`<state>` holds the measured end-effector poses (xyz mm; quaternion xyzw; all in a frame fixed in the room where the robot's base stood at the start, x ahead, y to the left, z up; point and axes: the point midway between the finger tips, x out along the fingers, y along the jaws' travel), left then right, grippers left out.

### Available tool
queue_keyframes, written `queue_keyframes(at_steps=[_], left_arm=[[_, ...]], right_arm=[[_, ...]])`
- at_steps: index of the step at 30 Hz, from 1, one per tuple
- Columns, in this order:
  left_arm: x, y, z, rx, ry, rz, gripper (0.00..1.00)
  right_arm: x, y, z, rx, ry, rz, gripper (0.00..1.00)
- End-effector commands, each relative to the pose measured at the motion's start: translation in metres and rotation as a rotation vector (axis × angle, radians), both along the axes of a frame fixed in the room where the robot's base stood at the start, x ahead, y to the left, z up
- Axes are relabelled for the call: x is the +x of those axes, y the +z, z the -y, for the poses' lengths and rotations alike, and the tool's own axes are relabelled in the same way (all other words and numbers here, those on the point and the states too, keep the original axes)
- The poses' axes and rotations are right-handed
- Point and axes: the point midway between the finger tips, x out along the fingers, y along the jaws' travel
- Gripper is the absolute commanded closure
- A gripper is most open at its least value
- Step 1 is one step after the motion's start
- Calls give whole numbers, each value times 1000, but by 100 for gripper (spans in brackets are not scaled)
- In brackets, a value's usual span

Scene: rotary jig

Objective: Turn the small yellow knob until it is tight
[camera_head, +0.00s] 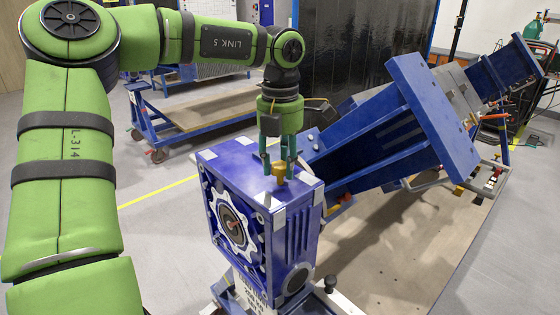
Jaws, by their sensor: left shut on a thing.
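The small yellow knob (279,171) stands on top of the blue gearbox housing (290,228), near its right edge. My left gripper (278,165) comes straight down from above. Its dark green fingers are on either side of the knob and shut on it. The lower part of the knob shows between and just below the fingertips. How the knob's base meets the housing is too small to tell. My right gripper does not show.
A big blue beam with a square end plate (432,115) slants up to the right behind the gearbox. A black knob (330,283) sits low in front. A blue cart (190,120) stands at the back left. Grey floor is clear to the left of the gearbox.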

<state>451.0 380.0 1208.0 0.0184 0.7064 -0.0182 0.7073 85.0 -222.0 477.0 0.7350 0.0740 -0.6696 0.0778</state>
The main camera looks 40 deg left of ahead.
Motion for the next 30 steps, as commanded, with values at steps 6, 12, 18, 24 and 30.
queue_keyframes(at_steps=[6, 12, 18, 24, 30], left_arm=[[-2, -2, 0, -3, -208, -8, 94], [-2, -2, 0, -2, -398, -8, 94], [-2, -2, 0, -4, -587, -8, 94], [-2, -2, 0, -4, -778, -7, 94], [-2, -2, 0, -5, -968, -8, 94]], right_arm=[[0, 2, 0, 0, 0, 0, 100], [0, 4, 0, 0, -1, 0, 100], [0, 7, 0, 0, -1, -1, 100], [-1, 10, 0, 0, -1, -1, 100], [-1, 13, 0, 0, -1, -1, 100]])
